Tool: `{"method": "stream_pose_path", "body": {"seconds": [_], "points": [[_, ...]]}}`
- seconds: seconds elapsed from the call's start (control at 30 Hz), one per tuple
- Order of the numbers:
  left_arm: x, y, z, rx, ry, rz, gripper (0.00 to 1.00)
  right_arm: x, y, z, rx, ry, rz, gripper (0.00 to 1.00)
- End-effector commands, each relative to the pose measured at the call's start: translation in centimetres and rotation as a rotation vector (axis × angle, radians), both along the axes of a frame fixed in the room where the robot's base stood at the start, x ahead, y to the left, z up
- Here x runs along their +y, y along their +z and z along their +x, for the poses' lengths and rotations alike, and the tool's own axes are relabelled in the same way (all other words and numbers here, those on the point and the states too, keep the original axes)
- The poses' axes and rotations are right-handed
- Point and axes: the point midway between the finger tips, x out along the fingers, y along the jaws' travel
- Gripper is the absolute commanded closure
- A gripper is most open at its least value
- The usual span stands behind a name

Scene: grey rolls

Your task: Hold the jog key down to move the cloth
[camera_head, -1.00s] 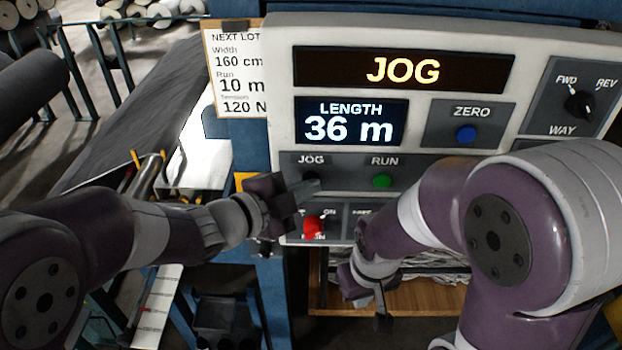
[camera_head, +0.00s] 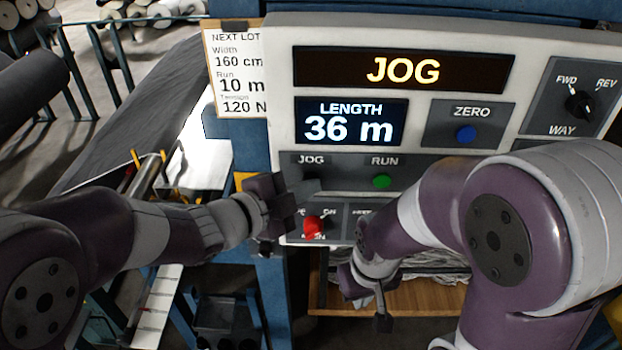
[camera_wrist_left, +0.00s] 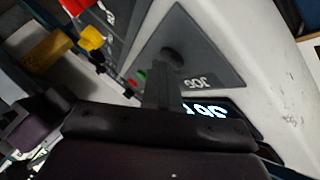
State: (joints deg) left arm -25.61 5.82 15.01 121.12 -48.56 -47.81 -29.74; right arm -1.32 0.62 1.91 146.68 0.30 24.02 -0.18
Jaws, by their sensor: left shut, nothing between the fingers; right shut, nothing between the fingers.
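The pale control panel (camera_head: 282,100) stands in front of me. Its top display (camera_head: 403,70) reads JOG, and the length display (camera_head: 350,121) reads 36 m. My left gripper (camera_head: 308,187) is shut and empty, its fingertips over the spot below the JOG label. They hide the jog key in the head view. In the left wrist view, the dark round jog key (camera_wrist_left: 172,56) shows just past the shut fingers (camera_wrist_left: 162,85); I cannot tell whether they touch it. My right gripper (camera_head: 382,320) is shut, pointing down below the panel. A grey cloth sheet (camera_head: 140,105) slopes at left.
The green RUN button (camera_head: 382,181) sits right of the jog key. A red knob (camera_head: 313,225) is close below my left gripper. The blue ZERO button (camera_head: 465,134) and the FWD/REV switch (camera_head: 580,104) are at right. A wooden shelf (camera_head: 430,298) lies under the panel.

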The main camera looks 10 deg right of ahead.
Motion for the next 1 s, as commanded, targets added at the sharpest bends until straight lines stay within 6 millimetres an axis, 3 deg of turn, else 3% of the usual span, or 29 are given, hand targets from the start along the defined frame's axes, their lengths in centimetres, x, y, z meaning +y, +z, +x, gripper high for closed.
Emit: {"method": "stream_pose_path", "body": {"seconds": [0.83,1.0], "points": [[0.5,-0.1,-1.7,0.0,0.0,0.0,1.0,0.0,-0.7,0.0,0.0,0.0,0.0,1.0],[0.8,-0.1,-2.9,-0.001,0.0,-0.001,1.0,0.0,-1.2,0.0,0.0,0.0,0.0,1.0]]}}
